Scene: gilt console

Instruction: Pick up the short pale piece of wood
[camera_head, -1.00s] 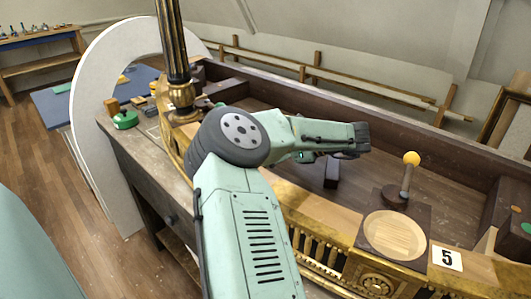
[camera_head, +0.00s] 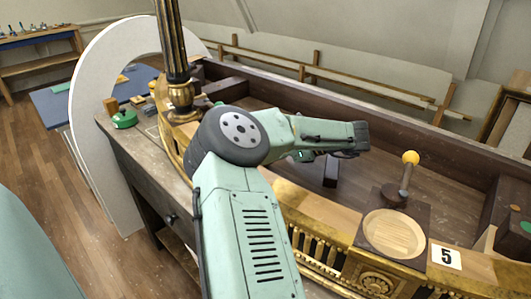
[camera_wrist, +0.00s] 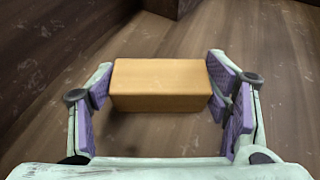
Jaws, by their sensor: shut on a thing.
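The short pale piece of wood (camera_wrist: 160,84) lies between the purple pads of my gripper (camera_wrist: 163,98) in the wrist view. It is a plain light-brown block, set crosswise, with a pad at each end. My gripper is shut on it, over the dark wooden floor of the console's inside. Whether the block touches that floor I cannot tell. In the head view my gripper (camera_head: 305,156) is partly hidden by my arm, and the piece of wood cannot be made out there.
To the right are a yellow-knobbed lever (camera_head: 408,175) and a round pale wooden dish (camera_head: 394,233) near the card marked 5 (camera_head: 446,257). A black and gilt column (camera_head: 177,65) rises at left. The console's walls border the space.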

